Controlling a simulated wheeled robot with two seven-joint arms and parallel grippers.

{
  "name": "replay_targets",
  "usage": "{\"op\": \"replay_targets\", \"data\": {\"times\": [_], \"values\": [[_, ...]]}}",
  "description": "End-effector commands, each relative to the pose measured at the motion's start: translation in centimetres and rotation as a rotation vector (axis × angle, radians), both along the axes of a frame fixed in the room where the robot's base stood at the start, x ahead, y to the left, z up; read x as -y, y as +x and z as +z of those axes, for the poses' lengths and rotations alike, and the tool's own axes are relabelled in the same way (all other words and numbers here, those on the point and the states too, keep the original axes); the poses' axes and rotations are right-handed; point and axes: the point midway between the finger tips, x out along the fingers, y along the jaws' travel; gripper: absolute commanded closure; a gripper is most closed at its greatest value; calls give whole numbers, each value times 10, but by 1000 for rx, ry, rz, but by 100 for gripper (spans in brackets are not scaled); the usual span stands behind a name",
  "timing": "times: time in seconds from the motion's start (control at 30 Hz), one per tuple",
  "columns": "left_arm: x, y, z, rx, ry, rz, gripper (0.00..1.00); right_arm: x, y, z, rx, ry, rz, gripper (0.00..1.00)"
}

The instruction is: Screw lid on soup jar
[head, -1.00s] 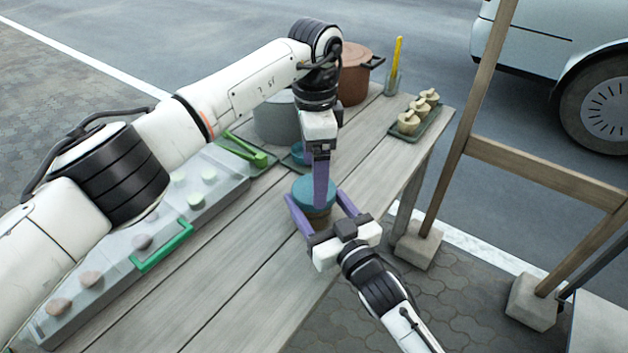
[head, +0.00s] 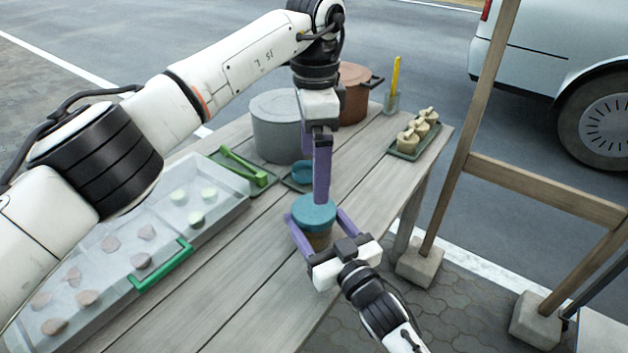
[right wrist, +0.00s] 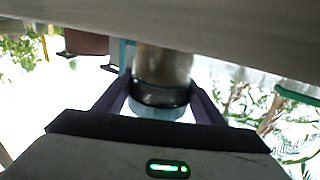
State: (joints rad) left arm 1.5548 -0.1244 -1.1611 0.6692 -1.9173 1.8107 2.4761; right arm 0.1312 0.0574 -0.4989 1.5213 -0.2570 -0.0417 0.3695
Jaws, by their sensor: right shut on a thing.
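The soup jar (head: 319,241) stands near the table's right edge with a teal-blue lid (head: 312,216) on its top. My right gripper (head: 318,228) is shut on the jar, one purple finger on each side. The right wrist view, upside down, shows the jar (right wrist: 165,66) and lid (right wrist: 158,111) between the fingers. My left gripper (head: 322,198) points straight down over the lid. Its fingers line up edge-on, so their opening is hidden. Their tips overlap the lid's back edge in the picture; I cannot tell whether they touch it.
A grey pot (head: 277,132), a brown pot (head: 353,92) and a tray of small jars (head: 404,153) stand at the back. A clear bin (head: 105,262) with a green handle (head: 160,268) lies at left. A wooden frame (head: 545,192) stands right of the table.

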Motion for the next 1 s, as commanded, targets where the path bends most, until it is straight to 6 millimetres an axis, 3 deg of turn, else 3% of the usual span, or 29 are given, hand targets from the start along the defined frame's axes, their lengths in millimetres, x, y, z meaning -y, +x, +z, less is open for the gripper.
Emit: {"op": "replay_targets", "data": {"times": [0.1,0.3,0.67,0.7,0.83,1.0], "values": [[1,0,25,2,0,1,0,0,0,2,4,2,1,99],[1,0,50,0,0,0,0,0,0,2,4,2,1,99],[1,-1,56,-1,0,0,0,0,0,2,4,2,1,99],[1,-1,56,-1,0,0,0,0,0,2,4,2,1,35],[1,0,56,-1,0,0,0,0,0,2,4,2,0,15],[1,0,56,-1,0,0,0,0,0,1,3,1,0,15]]}}
